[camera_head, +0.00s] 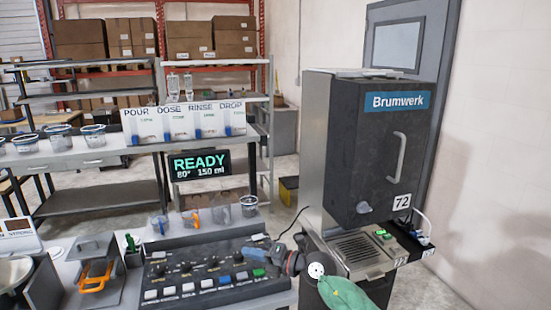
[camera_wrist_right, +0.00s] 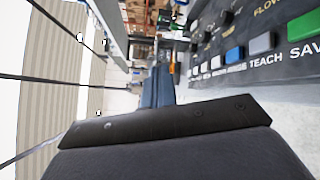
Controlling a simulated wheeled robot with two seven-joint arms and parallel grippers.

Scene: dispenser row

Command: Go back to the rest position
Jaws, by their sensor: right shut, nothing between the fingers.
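My right gripper (camera_head: 268,246) is at the right end of the dark button panel, in front of the Brumwerk machine. Its arm comes in from the lower right, with a green cover behind the wrist. In the right wrist view the gripper (camera_wrist_right: 158,85) has its fingers together, with nothing seen between them. The button panel (camera_head: 205,262) has rows of knobs and white, blue and green buttons. In the right wrist view the panel (camera_wrist_right: 240,25) lies to the right of the fingers, with a key marked TEACH readable. My left gripper is not in view.
The tall Brumwerk machine (camera_head: 378,150) stands right of the panel. A READY display (camera_head: 199,165) and several small cups are behind the panel. An orange-handled item (camera_head: 97,277) lies at left. Shelves (camera_head: 105,78) with boxes stand at the back.

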